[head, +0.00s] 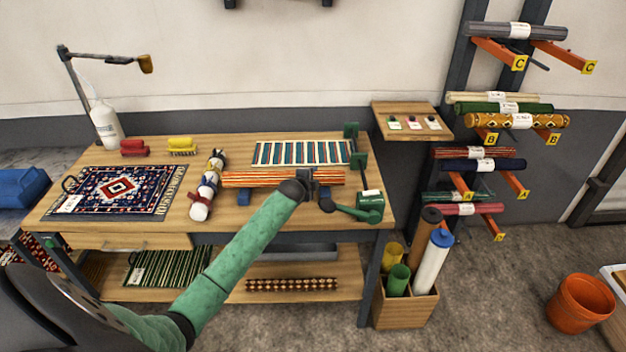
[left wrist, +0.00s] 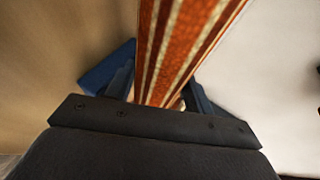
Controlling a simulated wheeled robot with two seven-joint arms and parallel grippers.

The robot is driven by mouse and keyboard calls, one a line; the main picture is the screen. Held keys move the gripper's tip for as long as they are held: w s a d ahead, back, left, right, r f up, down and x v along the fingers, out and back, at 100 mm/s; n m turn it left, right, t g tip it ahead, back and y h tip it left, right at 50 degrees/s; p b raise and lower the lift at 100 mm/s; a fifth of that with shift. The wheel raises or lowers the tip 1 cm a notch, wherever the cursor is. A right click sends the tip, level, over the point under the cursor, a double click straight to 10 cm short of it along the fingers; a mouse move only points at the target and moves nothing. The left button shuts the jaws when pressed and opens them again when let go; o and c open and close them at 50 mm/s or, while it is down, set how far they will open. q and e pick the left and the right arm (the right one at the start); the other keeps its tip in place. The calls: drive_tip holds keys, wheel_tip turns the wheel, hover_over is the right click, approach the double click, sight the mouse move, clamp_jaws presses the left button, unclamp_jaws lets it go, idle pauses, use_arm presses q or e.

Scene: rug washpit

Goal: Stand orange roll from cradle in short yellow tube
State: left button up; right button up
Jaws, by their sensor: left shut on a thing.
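The orange striped roll (head: 250,179) lies level across the blue cradle (head: 243,196) on the wooden workbench. My left gripper (head: 308,182) is shut on the roll near its right end. The left wrist view shows the orange and cream stripes of the roll (left wrist: 185,45) between the fingers, with a blue cradle block (left wrist: 105,70) beside them. Whether the roll still rests on the cradle is unclear. The short yellow tube (head: 392,256) stands in a wooden box (head: 403,312) on the floor right of the bench. My right gripper is not in view.
The box also holds a green tube (head: 397,280), a brown roll (head: 425,238) and a tall white, blue-capped roll (head: 432,264). A green cranked device (head: 370,206) sits at the bench's right end. A tied roll (head: 207,186) lies left of the cradle. Wall racks hold several rolls.

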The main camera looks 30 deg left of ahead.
use_arm(q)
drive_tip(key=shift+f, duration=0.55)
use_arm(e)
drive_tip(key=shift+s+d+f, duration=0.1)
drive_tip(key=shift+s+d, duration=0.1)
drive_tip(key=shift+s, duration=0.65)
use_arm(q)
drive_tip(key=shift+f, duration=0.45)
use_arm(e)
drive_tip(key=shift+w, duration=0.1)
use_arm(q)
drive_tip(key=o, duration=1.3)
drive_tip(key=shift+o, duration=0.2)
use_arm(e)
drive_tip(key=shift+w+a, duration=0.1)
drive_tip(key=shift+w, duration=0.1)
use_arm(q)
drive_tip(key=shift+r, duration=0.1)
